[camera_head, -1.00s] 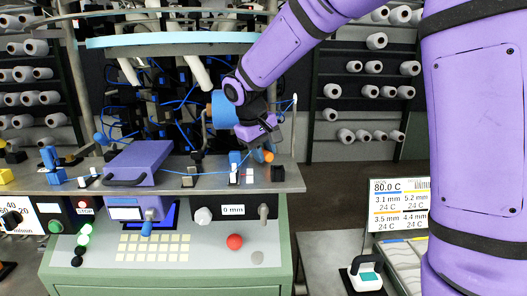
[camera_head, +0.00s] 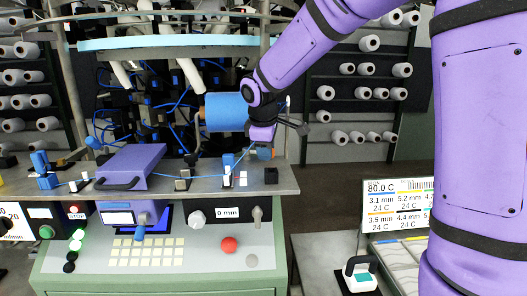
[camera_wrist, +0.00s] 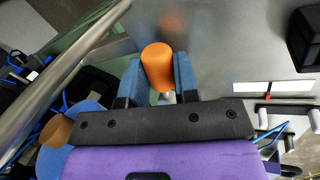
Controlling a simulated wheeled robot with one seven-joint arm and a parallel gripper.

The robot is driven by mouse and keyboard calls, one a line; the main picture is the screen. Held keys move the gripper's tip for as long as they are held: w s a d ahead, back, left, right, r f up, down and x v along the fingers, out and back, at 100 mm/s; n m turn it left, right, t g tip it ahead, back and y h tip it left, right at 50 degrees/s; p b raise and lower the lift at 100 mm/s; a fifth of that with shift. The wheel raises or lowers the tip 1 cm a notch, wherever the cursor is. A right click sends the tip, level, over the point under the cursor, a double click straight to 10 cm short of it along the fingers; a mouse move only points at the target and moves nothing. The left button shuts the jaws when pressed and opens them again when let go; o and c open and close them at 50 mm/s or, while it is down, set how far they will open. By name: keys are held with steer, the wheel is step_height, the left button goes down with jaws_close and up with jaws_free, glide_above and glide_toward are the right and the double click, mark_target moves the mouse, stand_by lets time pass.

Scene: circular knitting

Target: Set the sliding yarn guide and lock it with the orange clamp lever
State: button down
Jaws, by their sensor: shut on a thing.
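The orange clamp lever (camera_wrist: 157,66) shows in the wrist view between my two blue fingertips, with a pale stem below it. My gripper (camera_wrist: 158,78) is shut on it. In the head view my gripper (camera_head: 258,152) is over the right end of the grey bench, with the lever's orange tip (camera_head: 265,153) beside it. A small white block, which looks like the yarn guide (camera_head: 227,178), stands left of it with blue yarn at it. In the wrist view a white scale strip (camera_wrist: 240,87) with a red mark lies right of the lever. A label on the panel (camera_head: 227,213) reads 0 mm.
A black block (camera_head: 271,176) is on the bench (camera_head: 205,183) close by. A purple box (camera_head: 135,163) is further left. A metal rail (camera_wrist: 75,65) crosses the wrist view's left side.

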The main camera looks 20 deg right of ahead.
steer(key=shift+w+d+n+y, duration=0.2)
steer(key=shift+w+n, duration=0.1)
steer(key=shift+n, duration=0.3)
steer(key=shift+w+d+n+y, duration=0.15)
steer(key=shift+w+n+y, duration=0.1)
steer(key=shift+n, duration=0.35)
steer(key=c, duration=0.9)
jaws_free()
steer(key=shift+o, duration=0.2)
steer(key=shift+r, duration=0.1)
steer(key=v, duration=1)
steer(key=shift+s+r, duration=0.25)
steer(key=shift+s+a, duration=0.1)
